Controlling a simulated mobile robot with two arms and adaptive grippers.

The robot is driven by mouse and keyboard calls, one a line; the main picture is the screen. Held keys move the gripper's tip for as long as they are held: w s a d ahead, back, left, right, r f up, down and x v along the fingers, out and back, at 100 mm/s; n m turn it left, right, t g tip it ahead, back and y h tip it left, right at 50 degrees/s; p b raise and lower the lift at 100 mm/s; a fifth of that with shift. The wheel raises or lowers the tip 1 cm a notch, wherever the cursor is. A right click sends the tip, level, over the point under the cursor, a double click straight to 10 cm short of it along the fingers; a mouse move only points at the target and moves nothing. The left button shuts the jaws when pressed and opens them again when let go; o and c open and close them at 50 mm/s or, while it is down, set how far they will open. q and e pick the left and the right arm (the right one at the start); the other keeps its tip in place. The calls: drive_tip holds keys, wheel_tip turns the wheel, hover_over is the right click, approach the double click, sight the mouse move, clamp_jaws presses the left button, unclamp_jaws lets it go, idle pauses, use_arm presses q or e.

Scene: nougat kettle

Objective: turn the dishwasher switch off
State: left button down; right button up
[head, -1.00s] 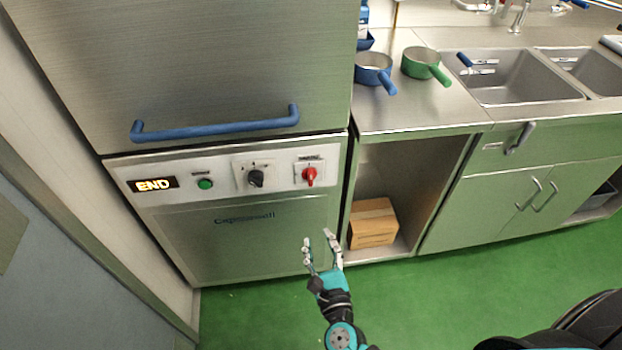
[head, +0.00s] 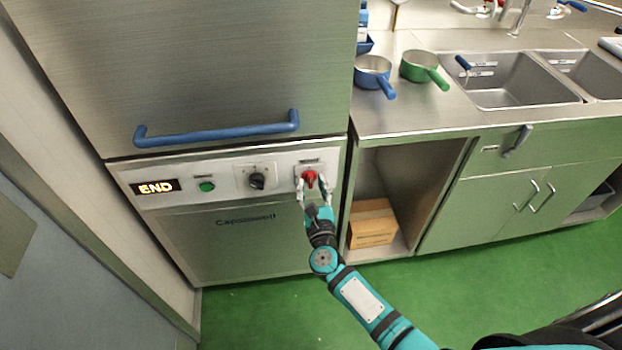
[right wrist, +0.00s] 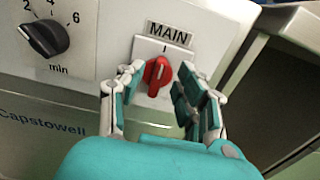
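The dishwasher (head: 250,240) stands at the left with its panel showing a lit END display (head: 155,187). Its red main switch (head: 310,178) is at the right end of the panel. In the right wrist view the red knob (right wrist: 157,74) sits under a MAIN label, its grip close to upright with the top near the "I" mark. My right gripper (head: 314,188) is at the switch, open. In the right wrist view its fingers (right wrist: 160,90) are spread to either side of the knob, with visible gaps. My left gripper is not in view.
A black timer knob (head: 257,181) and a green button (head: 207,186) are left of the switch. A blue handle (head: 215,133) runs above the panel. A cardboard box (head: 373,224) sits in the open shelf at right. Pots (head: 373,69) stand on the counter above.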

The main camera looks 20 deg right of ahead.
sight(310, 180)
drive_tip(key=shift+w+d, duration=0.15)
drive_tip(key=shift+w, duration=1)
clamp_jaws()
